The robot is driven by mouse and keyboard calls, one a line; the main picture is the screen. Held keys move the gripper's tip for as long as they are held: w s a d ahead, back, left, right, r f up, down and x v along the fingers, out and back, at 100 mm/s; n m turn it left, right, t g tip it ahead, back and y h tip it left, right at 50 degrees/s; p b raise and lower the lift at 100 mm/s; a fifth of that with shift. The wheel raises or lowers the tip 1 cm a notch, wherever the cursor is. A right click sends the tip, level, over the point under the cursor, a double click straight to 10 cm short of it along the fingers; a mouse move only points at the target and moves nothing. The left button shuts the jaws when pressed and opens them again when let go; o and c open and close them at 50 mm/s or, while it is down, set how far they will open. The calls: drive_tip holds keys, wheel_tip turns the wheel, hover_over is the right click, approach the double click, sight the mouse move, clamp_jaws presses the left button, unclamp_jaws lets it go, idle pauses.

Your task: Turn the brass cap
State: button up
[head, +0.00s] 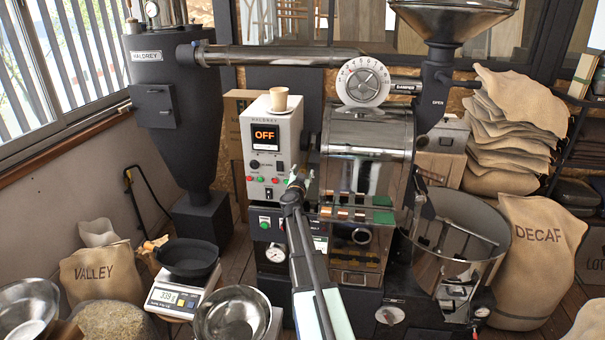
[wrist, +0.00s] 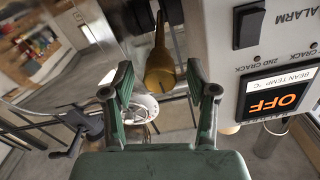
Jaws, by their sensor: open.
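A brass-coloured piece (wrist: 160,72), rounded with a narrow pointed top, shows between my fingers in the wrist view; I take it for the brass cap. It lies beyond the fingertips, and no finger is seen touching it. My gripper (wrist: 157,82) is open and empty, one green finger on each side of the view. In the head view my gripper (head: 298,182) is at the right side of the white control box (head: 270,150), in front of the roaster. I cannot make out the brass cap in the head view.
The control box with its OFF display (wrist: 272,101) stands close to my gripper. A paper cup (head: 279,99) sits on top of it. The steel roaster drum (head: 366,150) and a white numbered dial (head: 362,81) are to the right. A scale (head: 178,297) with a black pan is lower left.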

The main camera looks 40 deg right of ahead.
clamp_jaws()
drive_tip(key=shift+m, duration=0.3)
drive_tip(key=m+p, duration=0.1)
drive_tip(key=m, duration=0.2)
drive_tip(key=shift+m, duration=0.3)
drive_tip(key=m, duration=0.4)
drive_tip(key=shift+m, duration=0.3)
drive_tip(key=m+b, duration=0.1)
drive_tip(key=m, duration=0.3)
drive_tip(key=shift+b, duration=0.4)
drive_tip(key=shift+m+b, duration=0.8)
drive_tip(key=shift+m, duration=1.7)
